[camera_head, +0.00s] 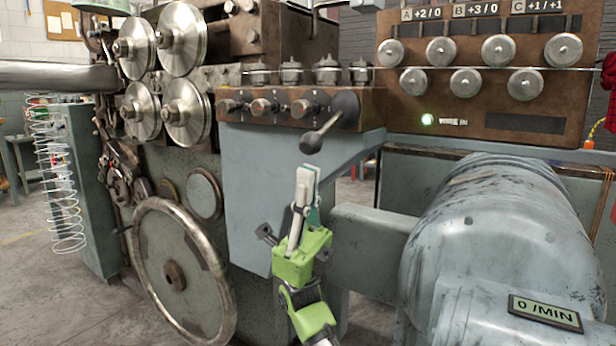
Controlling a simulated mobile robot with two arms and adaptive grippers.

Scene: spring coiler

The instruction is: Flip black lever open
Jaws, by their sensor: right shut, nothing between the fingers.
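The black lever (325,130) sits at the right end of the row of small knobs on the brown control panel. Its arm slants down and left from a round hub and ends in a dark ball. My right gripper (306,178), with a green body and pale fingers, points up just below the ball. Its fingers are shut and hold nothing. The fingertips look close to the ball, but I cannot tell whether they touch it. My left gripper is not in view.
A large handwheel (180,275) and metal rollers (183,38) are on the machine's left. A big grey motor housing (490,235) fills the lower right, beside my right arm. A brown panel with several round knobs (441,51) and a green light (427,120) stands upper right.

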